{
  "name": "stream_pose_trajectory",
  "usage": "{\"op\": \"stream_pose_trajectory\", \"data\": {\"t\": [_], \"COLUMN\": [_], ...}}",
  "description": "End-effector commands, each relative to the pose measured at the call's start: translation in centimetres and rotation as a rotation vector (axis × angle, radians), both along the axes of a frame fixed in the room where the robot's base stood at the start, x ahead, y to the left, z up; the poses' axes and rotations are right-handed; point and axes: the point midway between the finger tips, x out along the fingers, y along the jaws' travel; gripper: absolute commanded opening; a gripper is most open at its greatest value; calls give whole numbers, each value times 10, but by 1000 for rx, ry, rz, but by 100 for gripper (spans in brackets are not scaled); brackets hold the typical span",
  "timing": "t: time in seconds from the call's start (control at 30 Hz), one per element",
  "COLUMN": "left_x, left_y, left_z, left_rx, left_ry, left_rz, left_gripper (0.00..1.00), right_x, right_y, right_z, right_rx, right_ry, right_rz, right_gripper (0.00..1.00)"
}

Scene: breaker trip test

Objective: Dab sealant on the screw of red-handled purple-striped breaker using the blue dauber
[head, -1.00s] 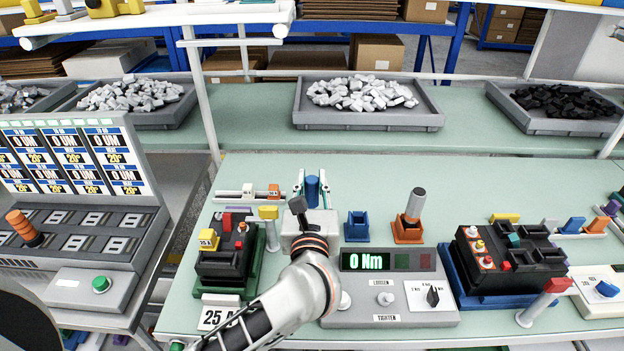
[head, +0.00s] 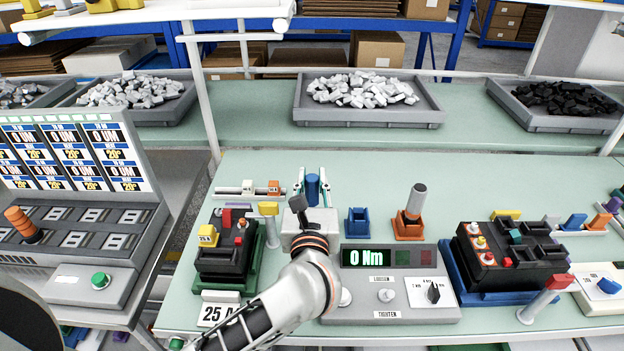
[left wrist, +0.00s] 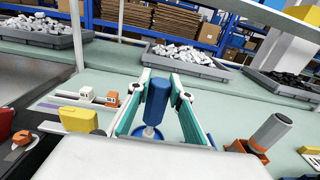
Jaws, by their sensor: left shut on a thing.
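My left gripper (head: 312,190) is shut on the blue dauber (head: 313,187), held upright over the back of the bench. In the left wrist view the dauber (left wrist: 157,103) stands between the green-and-white fingers, its pale lower end pointing down over something blue, partly hidden. An empty-looking blue holder (head: 358,223) stands right of the gripper in the head view. A black breaker block (head: 222,262) in a green tray is front left of the gripper, with a red handle and a purple piece near its back. I cannot make out its screw or stripes clearly. My right gripper is out of view.
An orange holder (head: 406,229) with a grey-handled tool stands to the right. A torque console (head: 390,300) reading 0 Nm sits in front. Another black block (head: 512,258) on a blue tray is at right. A yellow-topped post (head: 268,211) stands close left of the gripper.

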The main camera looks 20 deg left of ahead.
Motion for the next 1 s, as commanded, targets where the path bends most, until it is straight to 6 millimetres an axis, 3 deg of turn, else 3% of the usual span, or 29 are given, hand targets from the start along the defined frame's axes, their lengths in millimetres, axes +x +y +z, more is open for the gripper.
{"op": "stream_pose_trajectory", "data": {"t": [1.0], "left_x": [0], "left_y": [0], "left_z": [-10], "left_rx": [0], "left_ry": [0], "left_rz": [0], "left_gripper": [0], "right_x": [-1], "right_y": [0], "right_z": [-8], "right_rx": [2], "right_ry": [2], "right_rz": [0], "right_gripper": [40]}}
